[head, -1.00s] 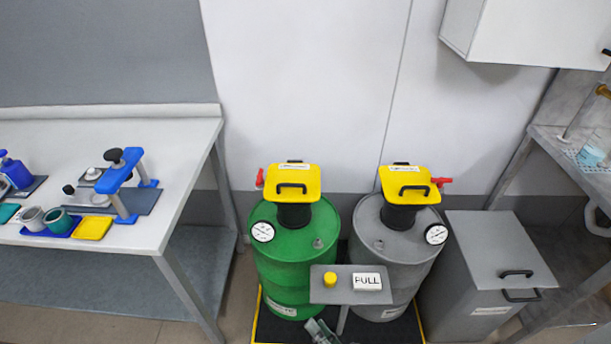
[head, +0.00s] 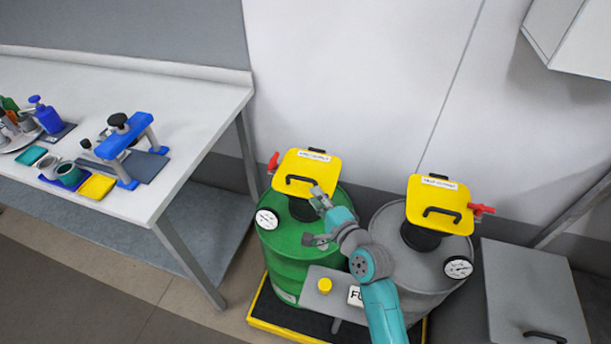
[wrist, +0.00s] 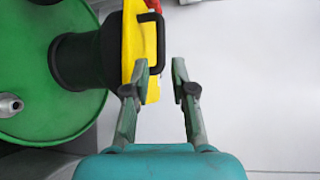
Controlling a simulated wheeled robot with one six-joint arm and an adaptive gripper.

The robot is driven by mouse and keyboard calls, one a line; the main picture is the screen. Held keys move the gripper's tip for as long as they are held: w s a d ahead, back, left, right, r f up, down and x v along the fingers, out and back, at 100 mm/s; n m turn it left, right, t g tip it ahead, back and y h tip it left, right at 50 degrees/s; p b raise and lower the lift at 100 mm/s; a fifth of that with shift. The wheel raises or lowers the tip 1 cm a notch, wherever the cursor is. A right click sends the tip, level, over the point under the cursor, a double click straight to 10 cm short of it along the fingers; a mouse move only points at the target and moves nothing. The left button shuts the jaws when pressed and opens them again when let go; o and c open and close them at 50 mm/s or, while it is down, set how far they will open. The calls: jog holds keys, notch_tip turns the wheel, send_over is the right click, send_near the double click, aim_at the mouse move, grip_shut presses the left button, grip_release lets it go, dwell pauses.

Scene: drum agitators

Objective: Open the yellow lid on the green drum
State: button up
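The green drum (head: 283,250) stands on the left of a pair. Its yellow lid (head: 318,166) rests on a black neck, with a black handle (head: 300,179) on the front side. My gripper (head: 314,218) is at the lid's front right, above the drum top, with its fingers apart and empty. In the wrist view, my gripper (wrist: 161,70) is open. The handle (wrist: 160,42) shows just beyond the fingertips, its outer bar in line with the gap. The yellow lid (wrist: 130,50) is seen edge-on, left of the gap. I cannot tell whether a finger touches it.
A grey drum (head: 390,232) with its own yellow lid (head: 440,203) stands to the right. A small stand with a yellow button (head: 324,285) is in front. Red levers (head: 273,162) stick out near the lids. A white bench (head: 200,110) is on the left; a grey bin (head: 535,290) is on the right.

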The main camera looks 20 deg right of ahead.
aim_at(302, 180)
jog(key=x, duration=0.9)
jog(key=shift+w+a, duration=0.1)
jog(key=shift+w, duration=0.2)
jog(key=shift+c, duration=0.3)
grip_shut()
